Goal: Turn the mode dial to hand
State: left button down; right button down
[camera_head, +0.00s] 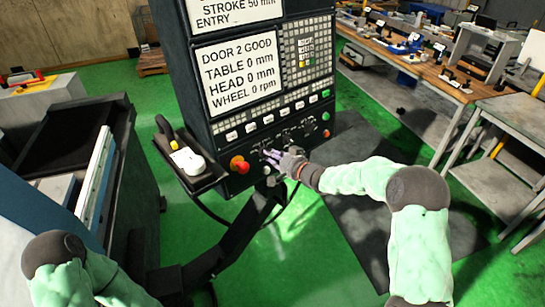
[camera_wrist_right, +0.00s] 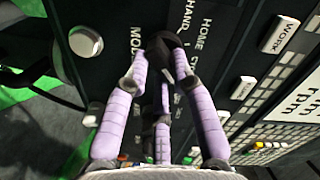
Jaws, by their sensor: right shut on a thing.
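The mode dial (camera_wrist_right: 163,44) is a black knob on the dark control panel (camera_head: 240,132). In the right wrist view it sits between the purple fingers of my right gripper (camera_wrist_right: 165,62), which is shut on it. The printed words MODE, HAND and HOME show around it, partly covered. The dial's pointer is hidden, so I cannot tell its setting. In the head view my right gripper (camera_head: 272,156) touches the lower part of the panel and covers the dial. My left gripper is out of view; only part of my left arm shows at the lower left.
A red emergency button (camera_head: 241,167) is left of my right gripper. A row of white buttons (camera_head: 250,127) and a screen (camera_head: 238,75) are above. A tray (camera_head: 190,165) with a white and yellow handheld device hangs at the panel's left. Workbenches (camera_head: 440,80) stand at the right.

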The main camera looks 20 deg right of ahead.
jog(key=shift+a+r+n+h+b, duration=0.15)
jog(key=shift+n+b, duration=2.1)
jog(key=shift+n, duration=1.3)
jog(key=shift+a+n+h+b, duration=0.1)
jog(key=shift+n+h+b, duration=0.1)
jog(key=shift+n+b, duration=2.7)
jog(key=shift+a+r+n+h+b, duration=0.15)
jog(key=shift+n+b, duration=1.4)
jog(key=shift+n, duration=2.7)
jog(key=shift+d, duration=0.1)
jog(key=c, duration=1)
grip_release()
jog(key=shift+c, duration=0.2)
jog(key=shift+s+r, duration=0.1)
jog(key=shift+s, duration=0.05)
jog(key=v, duration=1.2)
jog(key=shift+f, duration=0.3)
